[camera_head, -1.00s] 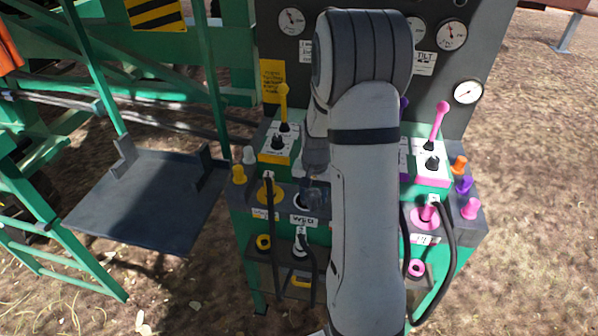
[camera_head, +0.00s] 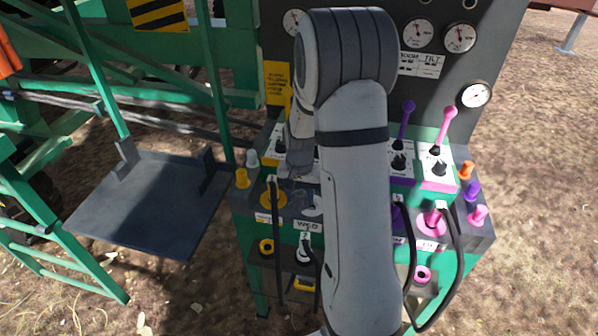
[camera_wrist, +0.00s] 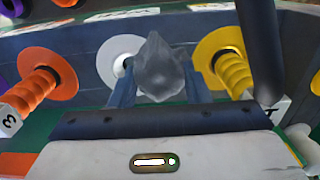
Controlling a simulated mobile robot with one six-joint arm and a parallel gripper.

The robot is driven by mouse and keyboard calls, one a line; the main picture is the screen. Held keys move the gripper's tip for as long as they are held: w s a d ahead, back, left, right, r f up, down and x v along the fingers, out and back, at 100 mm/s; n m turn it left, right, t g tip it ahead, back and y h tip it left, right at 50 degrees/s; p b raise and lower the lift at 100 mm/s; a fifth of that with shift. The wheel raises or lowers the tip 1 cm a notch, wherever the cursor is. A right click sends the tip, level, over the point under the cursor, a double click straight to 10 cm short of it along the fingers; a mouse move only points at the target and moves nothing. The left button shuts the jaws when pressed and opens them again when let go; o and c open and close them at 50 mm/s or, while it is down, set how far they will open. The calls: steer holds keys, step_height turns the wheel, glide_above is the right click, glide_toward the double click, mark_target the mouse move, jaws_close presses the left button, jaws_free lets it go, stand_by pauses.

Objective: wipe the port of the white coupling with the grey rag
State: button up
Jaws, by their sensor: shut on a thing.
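The white coupling (camera_wrist: 112,50) is a white round plate with a port at its middle, on the sloping panel. In the head view its plate (camera_head: 312,207) shows partly beside my arm. My gripper (camera_wrist: 160,84) is shut on the grey rag (camera_wrist: 160,66), a crumpled bundle between the fingers. In the wrist view the rag overlaps the right edge of the white plate, and part of the port shows to its left. I cannot tell whether they touch. In the head view my gripper (camera_head: 291,185) is left of the white plate, and the rag is hard to make out.
A yellow coupling (camera_wrist: 228,62) sits beside the white one, and an orange coupling (camera_wrist: 42,82) on its other side. A black hose (camera_wrist: 260,45) passes close by the yellow one. Levers, including a pink one (camera_head: 447,128), stand above the panel. A dark flat platform (camera_head: 145,210) is at left.

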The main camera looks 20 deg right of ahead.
steer(key=r, duration=0.1)
steer(key=r+p, duration=0.1)
steer(key=r, duration=0.1)
steer(key=shift+s+d+r, duration=0.1)
steer(key=shift+s+r, duration=0.05)
steer(key=shift+s, duration=0.05)
steer(key=shift+w+r+p, duration=0.15)
steer(key=shift+r+p, duration=0.35)
steer(key=shift+r, duration=0.2)
steer(key=shift+r+p, duration=1)
steer(key=shift+r, duration=0.65)
steer(key=shift+f, duration=0.1)
